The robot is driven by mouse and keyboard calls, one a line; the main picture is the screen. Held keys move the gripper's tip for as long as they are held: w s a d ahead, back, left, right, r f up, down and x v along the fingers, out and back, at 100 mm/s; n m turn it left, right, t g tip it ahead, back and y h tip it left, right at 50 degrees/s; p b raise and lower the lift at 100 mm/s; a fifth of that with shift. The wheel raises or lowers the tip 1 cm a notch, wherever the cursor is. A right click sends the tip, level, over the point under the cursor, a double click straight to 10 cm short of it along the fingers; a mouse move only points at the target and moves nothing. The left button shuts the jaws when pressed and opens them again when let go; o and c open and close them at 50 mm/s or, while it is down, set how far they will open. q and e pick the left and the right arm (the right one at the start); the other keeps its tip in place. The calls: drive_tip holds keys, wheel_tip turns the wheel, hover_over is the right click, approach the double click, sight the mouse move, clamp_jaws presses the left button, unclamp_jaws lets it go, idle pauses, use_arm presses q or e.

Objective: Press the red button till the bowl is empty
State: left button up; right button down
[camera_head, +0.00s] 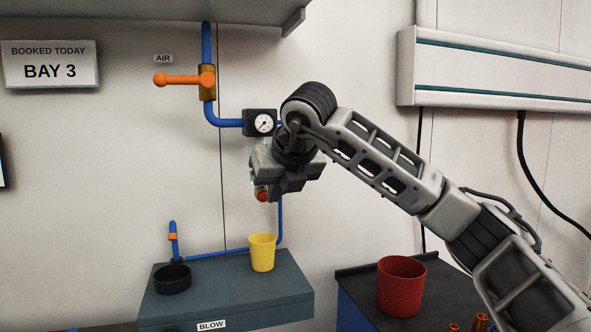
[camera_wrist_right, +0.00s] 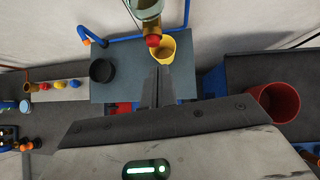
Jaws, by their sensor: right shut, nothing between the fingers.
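The red button (camera_head: 263,197) sits at the lower end of the fitting below the gauge; it also shows in the right wrist view (camera_wrist_right: 153,41). My right gripper (camera_head: 281,194) is right beside it in the head view, shut and empty, and partly covers the fitting. In the right wrist view its closed fingers (camera_wrist_right: 160,72) point toward the button, and contact cannot be told. A black bowl (camera_head: 172,280) stands on the left of the grey bench block; its contents are too dark to tell. It also shows in the right wrist view (camera_wrist_right: 103,71). My left gripper is out of view.
A yellow cup (camera_head: 262,254) stands on the grey block (camera_head: 224,287), below the button. A blue pipe with an orange-handled valve (camera_head: 183,80) runs down the wall to the gauge (camera_head: 263,123). A red bin (camera_head: 401,287) stands on the dark bench at right.

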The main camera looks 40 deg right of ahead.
drive_tip(key=v, duration=0.9)
drive_tip(key=shift+a+r+b, duration=0.2)
drive_tip(key=shift+r+b, duration=0.1)
drive_tip(key=shift+s, duration=0.1)
idle(0.4)
